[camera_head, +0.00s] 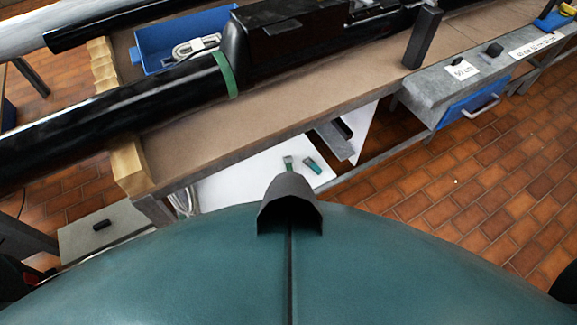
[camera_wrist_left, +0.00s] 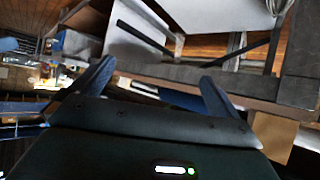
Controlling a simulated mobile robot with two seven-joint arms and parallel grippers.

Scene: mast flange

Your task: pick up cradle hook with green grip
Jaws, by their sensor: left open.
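A small item with a green grip (camera_head: 289,162) shows on the white surface below the bench, at the middle of the head view. Its lower part is hidden behind a dark hood-shaped part in front of me, so I cannot tell for sure that it is the cradle hook. A small teal item (camera_head: 313,165) lies just right of it. My left gripper (camera_wrist_left: 156,86) is open in the left wrist view, with nothing between its fingers. The green-gripped item cannot be made out in that view. My right gripper is not in view.
A brown-topped bench (camera_head: 290,105) carries a long black tube (camera_head: 110,115) with a green band, wooden blocks (camera_head: 128,168) and a blue bin (camera_head: 152,50). A grey shelf with a blue drawer (camera_head: 465,110) stands at right. Tiled floor (camera_head: 440,190) is open at lower right.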

